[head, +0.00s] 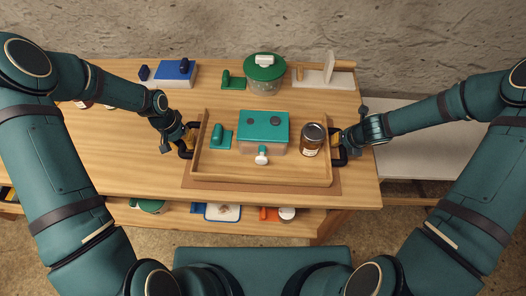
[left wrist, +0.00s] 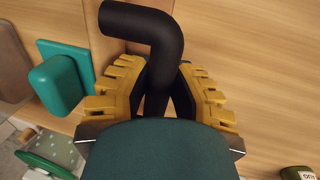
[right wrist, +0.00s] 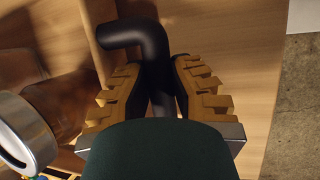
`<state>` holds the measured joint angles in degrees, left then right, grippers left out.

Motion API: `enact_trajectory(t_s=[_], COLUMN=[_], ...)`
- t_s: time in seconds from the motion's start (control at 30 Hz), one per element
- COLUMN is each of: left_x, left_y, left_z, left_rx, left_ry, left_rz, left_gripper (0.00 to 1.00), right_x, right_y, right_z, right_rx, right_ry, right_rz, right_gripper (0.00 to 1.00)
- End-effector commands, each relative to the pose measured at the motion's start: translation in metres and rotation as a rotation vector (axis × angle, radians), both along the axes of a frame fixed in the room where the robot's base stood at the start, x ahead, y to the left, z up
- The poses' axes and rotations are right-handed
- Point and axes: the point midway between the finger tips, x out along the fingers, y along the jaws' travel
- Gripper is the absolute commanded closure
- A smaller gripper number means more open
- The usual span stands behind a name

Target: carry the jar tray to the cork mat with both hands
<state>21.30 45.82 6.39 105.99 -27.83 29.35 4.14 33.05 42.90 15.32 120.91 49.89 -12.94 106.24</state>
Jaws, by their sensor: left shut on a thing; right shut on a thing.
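The wooden jar tray (head: 215,174) is in the middle of the head view, with a dark handle at each end. It holds a teal-lidded box (head: 263,128), a small green item (head: 221,138) and a brown jar with a metal lid (head: 312,139). The brown cork mat (head: 336,181) shows around the tray's front and side edges, beneath it. I cannot tell whether the tray touches the mat. My left gripper (head: 189,141) is shut on the left handle (left wrist: 150,35). My right gripper (head: 338,143) is shut on the right handle (right wrist: 140,38).
Behind the tray stand a green-lidded clear container (head: 265,76), a blue-and-white box (head: 175,74) and a white slicer-like board (head: 325,78). A lower shelf (head: 180,220) holds several items. A pale surface (head: 410,150) lies right of the table. Bare tabletop is left of the tray.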

Motion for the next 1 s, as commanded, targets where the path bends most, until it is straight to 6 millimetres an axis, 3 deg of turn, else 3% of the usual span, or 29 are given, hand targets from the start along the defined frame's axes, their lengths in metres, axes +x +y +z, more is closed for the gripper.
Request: enact_trajectory(t_s=[0.27,0.3,0.33,0.67,1.0], left_x=[0.001,0.000,0.000,0.000,0.001], left_y=[-0.001,-0.001,-0.001,0.000,0.010], left_z=[-0.013,-0.011,-0.011,-0.007,0.038], left_rx=[-0.002,-0.002,-0.002,-0.001,0.001], left_ry=[-0.001,0.000,0.000,-0.001,-0.004], left_rz=[-0.002,-0.001,-0.001,-0.001,0.000], left_gripper=[1.00,0.63,0.52,0.52,0.52], right_x=[0.001,0.000,0.000,0.000,0.000], right_y=[0.002,0.002,0.002,0.001,0.001], right_z=[-0.012,-0.011,-0.011,-0.010,-0.010], right_rx=[0.002,0.002,0.002,0.002,0.001], right_ry=[-0.003,-0.001,-0.001,-0.001,0.000], right_rz=[0.004,0.003,0.003,0.002,0.002], right_gripper=[1.00,0.63,0.57,0.57,0.57])
